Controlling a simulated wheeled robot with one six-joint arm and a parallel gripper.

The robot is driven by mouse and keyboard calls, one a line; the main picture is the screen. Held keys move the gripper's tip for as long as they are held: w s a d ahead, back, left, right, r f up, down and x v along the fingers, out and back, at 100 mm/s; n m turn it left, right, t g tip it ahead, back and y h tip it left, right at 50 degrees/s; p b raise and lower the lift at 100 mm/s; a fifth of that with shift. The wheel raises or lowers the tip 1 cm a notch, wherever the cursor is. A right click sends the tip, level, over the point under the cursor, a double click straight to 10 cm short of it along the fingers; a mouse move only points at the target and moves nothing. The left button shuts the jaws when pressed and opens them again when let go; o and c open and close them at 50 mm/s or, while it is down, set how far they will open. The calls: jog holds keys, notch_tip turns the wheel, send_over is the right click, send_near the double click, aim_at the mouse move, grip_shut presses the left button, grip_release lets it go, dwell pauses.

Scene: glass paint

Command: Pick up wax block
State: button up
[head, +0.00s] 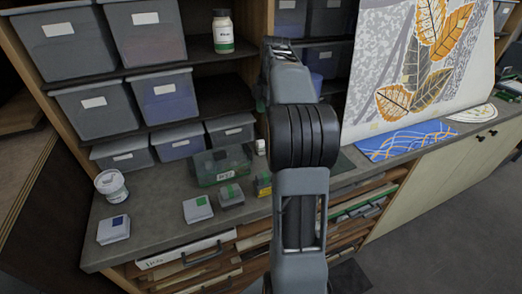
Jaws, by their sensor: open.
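No block can be told for sure as the wax block. Several small blocks or packs lie on the grey counter: a whitish one with a blue label (113,229), a whitish one with a green label (198,209), a darker one with a green label (230,195), and a yellow and black one (263,184) partly hidden by my arm. A clear green box (208,179) with a white label, too small to read surely, stands behind them. My arm rises through the middle of the picture over the counter's front. My gripper's fingers do not show; the arm hides that area.
A white tub (111,186) stands at the counter's left end. Grey lidded bins (95,108) and a green-labelled jar (222,32) fill the shelves behind. A blue patterned sheet (405,140) lies at right. The front left counter (160,237) is bare.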

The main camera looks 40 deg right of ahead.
aim_at(261, 141)
jog(key=f, duration=0.7)
jog(key=shift+w+a+f, duration=0.15)
jog(key=shift+a+f, duration=0.2)
jog(key=shift+w+a+f, duration=0.1)
jog(key=shift+a+f, duration=0.1)
jog(key=shift+f, duration=1.2)
jog(key=shift+w+a+f, duration=0.1)
jog(key=shift+a+f, duration=0.1)
jog(key=shift+f, duration=1.2)
jog(key=c, duration=1)
jog(key=shift+r, duration=0.1)
